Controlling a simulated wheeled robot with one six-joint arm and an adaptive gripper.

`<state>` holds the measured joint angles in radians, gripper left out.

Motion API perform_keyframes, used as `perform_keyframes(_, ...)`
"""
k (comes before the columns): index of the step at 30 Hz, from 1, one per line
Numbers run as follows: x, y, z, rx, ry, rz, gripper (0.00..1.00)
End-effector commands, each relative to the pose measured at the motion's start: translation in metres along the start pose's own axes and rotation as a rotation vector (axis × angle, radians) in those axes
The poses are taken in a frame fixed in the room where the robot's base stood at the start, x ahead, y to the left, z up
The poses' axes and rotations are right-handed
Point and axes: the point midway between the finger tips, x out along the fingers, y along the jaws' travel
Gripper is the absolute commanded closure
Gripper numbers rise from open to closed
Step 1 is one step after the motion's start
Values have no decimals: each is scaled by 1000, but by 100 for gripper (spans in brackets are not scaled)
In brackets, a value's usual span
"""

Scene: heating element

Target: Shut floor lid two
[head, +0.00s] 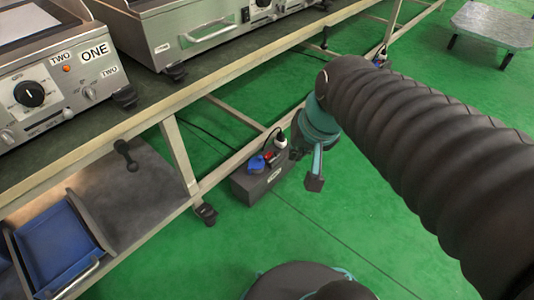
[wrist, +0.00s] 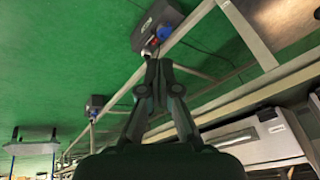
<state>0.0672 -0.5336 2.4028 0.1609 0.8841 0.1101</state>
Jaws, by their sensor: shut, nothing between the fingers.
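A dark grey floor box (head: 250,191) stands on the green floor by the bench's lower rail, with a small label on its front too small to read. A blue lid (head: 256,164) sits on its top left and looks tilted up; I cannot tell its exact angle. A plug with a white body (head: 281,141) and a red part are to its right. My gripper (head: 315,183) is shut and empty, just right of the box. In the wrist view my gripper (wrist: 155,68) points at the box (wrist: 148,22), with the blue lid (wrist: 164,33) beyond the fingertips. Contact cannot be made out.
The bench (head: 150,122) with cooking appliances overhangs the box's left side. A blue tray (head: 58,250) lies on its lower shelf. A second floor box shows in the wrist view (wrist: 96,104). A metal-topped platform (head: 495,22) stands far right. Green floor is free in front.

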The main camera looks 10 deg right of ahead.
Motion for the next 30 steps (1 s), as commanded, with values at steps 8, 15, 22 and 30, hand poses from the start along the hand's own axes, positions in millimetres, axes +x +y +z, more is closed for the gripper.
perform_keyframes(8, 66, -15, -59, 393, -149, -93, 100)
perform_keyframes(15, 136, -8, -109, 759, -258, -148, 100)
perform_keyframes(22, 215, 14, -149, 1125, -355, -183, 100)
perform_keyframes(30, 321, 57, -177, 1561, -456, -202, 100)
